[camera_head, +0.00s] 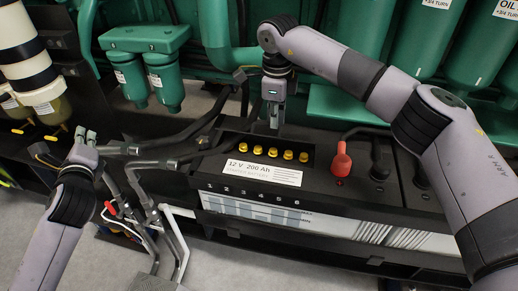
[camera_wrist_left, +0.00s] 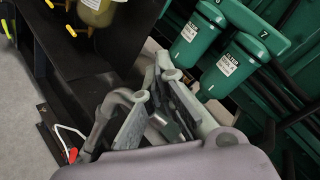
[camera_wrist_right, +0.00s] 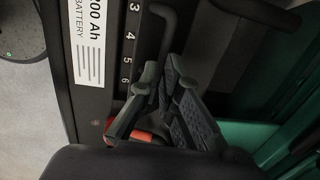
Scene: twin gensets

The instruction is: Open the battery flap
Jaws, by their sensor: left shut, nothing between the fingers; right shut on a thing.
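The black battery (camera_head: 350,186) has a white label (camera_head: 262,172) reading 12 V 200 Ah and the numbers 1 to 6 along its front. Several yellow caps (camera_head: 272,152) show in a dark opening behind the label. The flap's black outline is hard to tell from the dark parts around the opening. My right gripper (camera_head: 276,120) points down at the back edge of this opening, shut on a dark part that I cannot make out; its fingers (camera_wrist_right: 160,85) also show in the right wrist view. My left gripper (camera_head: 85,135) is shut and empty, left of the battery.
A red terminal cover (camera_head: 341,160) and black cables stand right of the caps. Green filters (camera_head: 145,65) and pipes are behind. Grey hoses and a white pipe (camera_head: 180,240) run between my left arm and the battery. Bare floor (camera_head: 225,262) shows in front.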

